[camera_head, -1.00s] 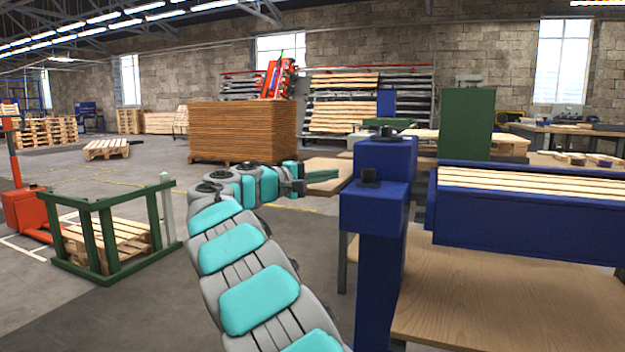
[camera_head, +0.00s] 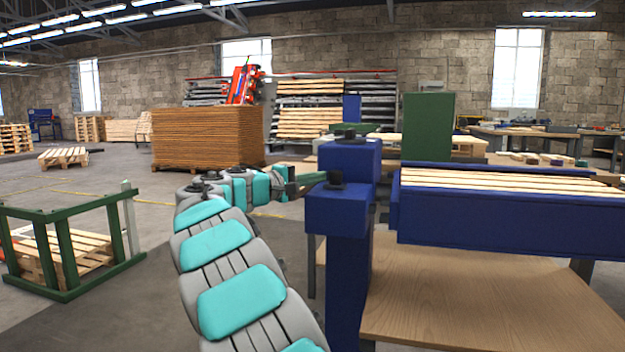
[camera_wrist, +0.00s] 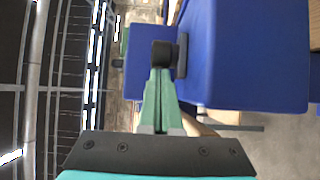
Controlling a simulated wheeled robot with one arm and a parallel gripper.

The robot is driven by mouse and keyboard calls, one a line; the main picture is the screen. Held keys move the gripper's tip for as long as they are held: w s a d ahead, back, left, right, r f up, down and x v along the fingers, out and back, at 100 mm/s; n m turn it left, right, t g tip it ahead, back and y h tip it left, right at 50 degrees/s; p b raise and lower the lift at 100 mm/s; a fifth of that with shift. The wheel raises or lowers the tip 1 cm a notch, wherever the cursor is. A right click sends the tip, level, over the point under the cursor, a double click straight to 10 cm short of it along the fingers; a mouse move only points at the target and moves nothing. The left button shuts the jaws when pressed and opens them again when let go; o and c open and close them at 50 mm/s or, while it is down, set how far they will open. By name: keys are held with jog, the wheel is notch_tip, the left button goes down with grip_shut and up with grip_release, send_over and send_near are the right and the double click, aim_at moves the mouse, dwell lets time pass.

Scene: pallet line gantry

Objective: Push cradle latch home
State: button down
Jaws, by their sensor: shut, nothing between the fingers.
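A black latch knob (camera_head: 335,180) sits on the top of a blue post block (camera_head: 337,208), at the left end of the blue cradle (camera_head: 505,215) that holds wooden slats. In the wrist view the knob (camera_wrist: 163,54) stands out from a dark plate on the blue block (camera_wrist: 250,55). My gripper (camera_head: 322,177) has its green fingers together and empty, just left of the knob. In the wrist view the fingertips (camera_wrist: 160,72) reach the knob's edge; whether they touch it I cannot tell. A second blue block (camera_head: 348,160) with a black top piece stands behind.
A wooden bench top (camera_head: 470,300) lies below the cradle. A green upright box (camera_head: 428,126) stands behind it. A green frame (camera_head: 66,260) around a pallet stands at the left. The floor between that frame and my arm is clear.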

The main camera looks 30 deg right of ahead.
aim_at(332, 177)
jog(key=s+d, duration=0.2)
jog(key=shift+s+b, duration=0.3)
jog(key=shift+w+a, duration=0.25)
jog(key=shift+a, duration=0.05)
jog(key=w+a, duration=0.1)
jog(key=a, duration=0.1)
jog(key=w+a+p, duration=0.1)
jog(key=a, duration=0.1)
jog(key=shift+w, duration=0.15)
jog(key=s+a, duration=0.1)
jog(key=a, duration=0.7)
jog(key=shift+s+a, duration=0.15)
jog(key=shift+a, duration=0.2)
jog(key=shift+p, duration=0.3)
